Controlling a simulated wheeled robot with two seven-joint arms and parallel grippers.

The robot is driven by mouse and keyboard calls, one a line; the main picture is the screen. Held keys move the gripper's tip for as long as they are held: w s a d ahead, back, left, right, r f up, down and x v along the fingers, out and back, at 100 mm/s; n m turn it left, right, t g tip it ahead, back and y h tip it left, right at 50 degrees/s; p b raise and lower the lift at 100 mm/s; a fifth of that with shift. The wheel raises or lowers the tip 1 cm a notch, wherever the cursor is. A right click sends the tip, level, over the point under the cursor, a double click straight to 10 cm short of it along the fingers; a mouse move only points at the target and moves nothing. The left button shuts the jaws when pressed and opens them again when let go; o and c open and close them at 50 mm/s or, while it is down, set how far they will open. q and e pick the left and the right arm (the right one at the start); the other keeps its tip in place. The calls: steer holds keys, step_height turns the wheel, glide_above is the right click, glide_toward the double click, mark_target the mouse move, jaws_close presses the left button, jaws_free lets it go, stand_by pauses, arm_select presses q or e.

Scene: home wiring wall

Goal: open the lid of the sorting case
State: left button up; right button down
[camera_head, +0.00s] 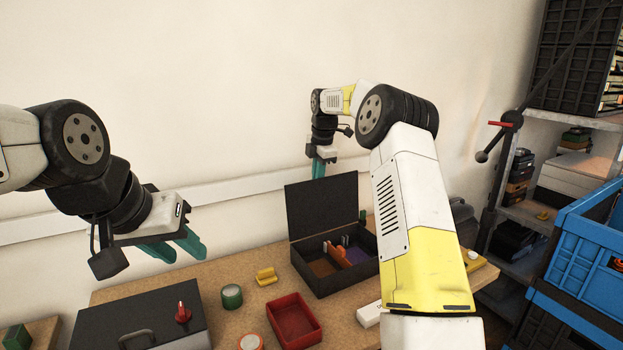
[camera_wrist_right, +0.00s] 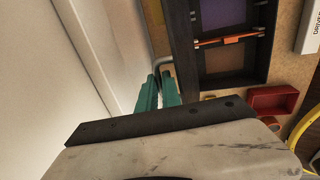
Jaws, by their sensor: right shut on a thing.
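The black sorting case (camera_head: 334,284) stands on the bench with its lid (camera_head: 322,205) raised steeply, leaning back a little. Its compartments are exposed, with orange and purple floors. In the right wrist view the case (camera_wrist_right: 272,45) is seen from above and its lid (camera_wrist_right: 183,50) nearly edge-on. My right gripper (camera_head: 319,168) is at the lid's top edge, behind it. In the right wrist view its teal fingers (camera_wrist_right: 158,90) are shut on the lid's grey handle (camera_wrist_right: 162,61). My left gripper (camera_head: 183,253) is open and empty, above the bench's left side.
A red bin (camera_head: 293,321), a green round container (camera_head: 232,296) and a yellow part (camera_head: 266,276) lie left of the case. A dark toolbox (camera_head: 140,315) with a red-handled item stands front left. The wall is close behind the lid. Blue crates (camera_head: 590,245) are at right.

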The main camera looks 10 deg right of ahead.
steer(key=shift+d+f, duration=0.2)
steer(key=shift+f, duration=0.3)
steer(key=c, duration=1.8)
jaws_free()
steer(key=shift+c, duration=0.2)
steer(key=shift+r, duration=0.55)
steer(key=v, duration=0.7)
steer(key=shift+f, duration=0.1)
